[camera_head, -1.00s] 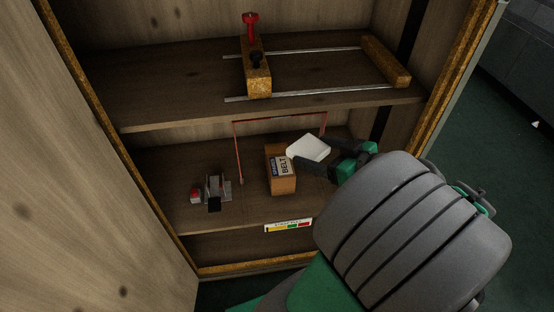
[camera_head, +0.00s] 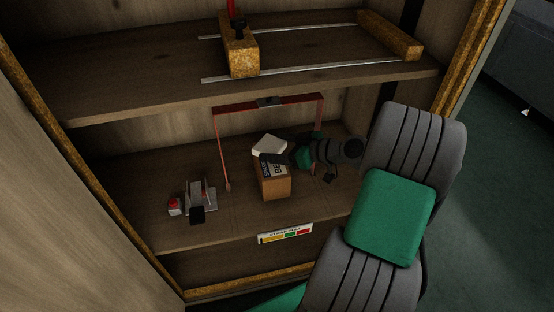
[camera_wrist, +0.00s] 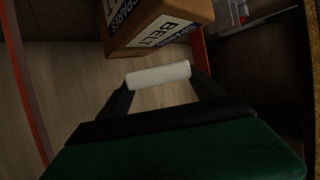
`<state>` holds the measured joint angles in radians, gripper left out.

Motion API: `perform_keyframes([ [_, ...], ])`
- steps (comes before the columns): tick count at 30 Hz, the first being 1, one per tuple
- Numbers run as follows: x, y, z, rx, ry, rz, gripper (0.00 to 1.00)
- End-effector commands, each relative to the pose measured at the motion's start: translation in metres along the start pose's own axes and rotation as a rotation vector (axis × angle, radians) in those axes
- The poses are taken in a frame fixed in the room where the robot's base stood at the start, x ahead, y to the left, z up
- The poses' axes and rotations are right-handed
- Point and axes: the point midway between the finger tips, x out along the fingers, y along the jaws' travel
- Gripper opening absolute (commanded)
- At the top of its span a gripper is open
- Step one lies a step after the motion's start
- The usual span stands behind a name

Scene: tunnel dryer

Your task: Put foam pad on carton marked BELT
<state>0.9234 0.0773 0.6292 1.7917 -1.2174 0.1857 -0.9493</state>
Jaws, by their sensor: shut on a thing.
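The foam pad (camera_head: 269,147) is a white slab held in my gripper (camera_head: 277,159). It also shows as a white bar between the fingers in the wrist view (camera_wrist: 158,76). The carton marked BELT (camera_head: 274,187) is a brown box with a white label, standing on the lower shelf; it also shows in the wrist view (camera_wrist: 150,25). In the head view the pad appears over the carton's far top edge. In the wrist view the pad is beside the labelled face. I cannot tell whether pad and carton touch. My gripper partly covers the carton's label.
A red frame (camera_head: 221,150) stands around the carton on the lower shelf. A grey device with a red part (camera_head: 198,197) stands left of it. The upper shelf (camera_head: 120,92) holds a wooden-block clamp with rails (camera_head: 240,56). A coloured label strip (camera_head: 285,234) is on the shelf's front edge.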

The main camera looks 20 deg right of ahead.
Motion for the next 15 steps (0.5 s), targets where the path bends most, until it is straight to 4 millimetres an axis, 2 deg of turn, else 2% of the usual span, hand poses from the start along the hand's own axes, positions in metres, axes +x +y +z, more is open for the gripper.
perform_keyframes([
  [7,0.018,0.006,0.035,0.003,-0.001,0.001,0.39],
  [15,0.017,0.005,0.034,0.0,0.0,0.002,0.39],
])
